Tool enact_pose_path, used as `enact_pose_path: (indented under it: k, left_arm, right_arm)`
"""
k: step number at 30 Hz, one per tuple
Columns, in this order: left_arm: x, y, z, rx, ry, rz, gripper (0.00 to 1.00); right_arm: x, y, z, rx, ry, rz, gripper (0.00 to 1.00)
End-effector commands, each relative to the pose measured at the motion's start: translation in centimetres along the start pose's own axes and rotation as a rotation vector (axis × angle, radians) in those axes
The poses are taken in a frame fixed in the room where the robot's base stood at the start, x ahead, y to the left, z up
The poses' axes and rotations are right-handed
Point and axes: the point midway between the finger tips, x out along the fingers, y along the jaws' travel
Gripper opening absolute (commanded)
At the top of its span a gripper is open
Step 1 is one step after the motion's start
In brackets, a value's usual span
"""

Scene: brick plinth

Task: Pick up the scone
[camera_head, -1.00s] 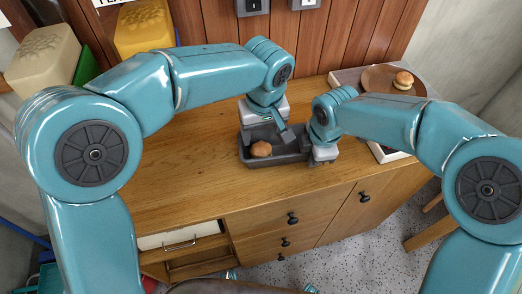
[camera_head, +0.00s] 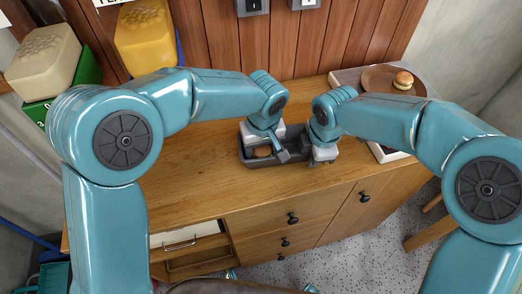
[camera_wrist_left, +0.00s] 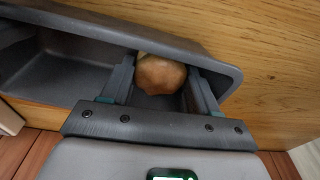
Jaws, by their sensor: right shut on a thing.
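The scone (camera_head: 262,151) is a round brown bun in the dark grey tray (camera_head: 276,163) on the wooden cabinet top, partly hidden by my left gripper in the head view. In the left wrist view the scone (camera_wrist_left: 160,74) lies between the two fingers of my left gripper (camera_wrist_left: 160,85), near one end of the tray. The fingers are apart, one on each side, and gaps appear between them and the scone. My right gripper (camera_head: 322,154) is shut at the tray's right end, apparently on its rim; the fingertips are not clearly visible.
A brown plate (camera_head: 376,79) with a second bun (camera_head: 403,79) stands at the back right. A drawer (camera_head: 188,242) is open at the cabinet's front. The cabinet top left of the tray is clear.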

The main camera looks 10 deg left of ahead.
Motion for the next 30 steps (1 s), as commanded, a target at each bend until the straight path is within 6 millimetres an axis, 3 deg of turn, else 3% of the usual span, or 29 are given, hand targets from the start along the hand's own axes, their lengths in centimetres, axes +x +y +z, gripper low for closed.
enact_pose_path:
  k: [9, 21, 25, 30]
  left_arm:
    - [-0.2, -0.2, 0.0, 0.000, -0.005, -0.009, 0.31]
    - [-8.1, -0.1, -1.0, -0.001, -0.001, -0.003, 0.31]
    - [-9.5, -0.1, -1.1, 0.000, -0.001, -0.003, 0.31]
    - [-9.9, -0.1, -1.2, 0.001, -0.002, -0.003, 0.31]
  right_arm:
    - [-0.1, 0.1, 0.2, 0.002, -0.002, 0.002, 0.00]
    - [-0.1, 0.0, 0.1, 0.001, -0.001, 0.001, 0.00]
    - [-0.1, 0.0, 0.1, 0.001, -0.001, 0.001, 0.00]
    - [0.0, 0.0, 0.1, 0.001, -0.001, 0.001, 0.00]
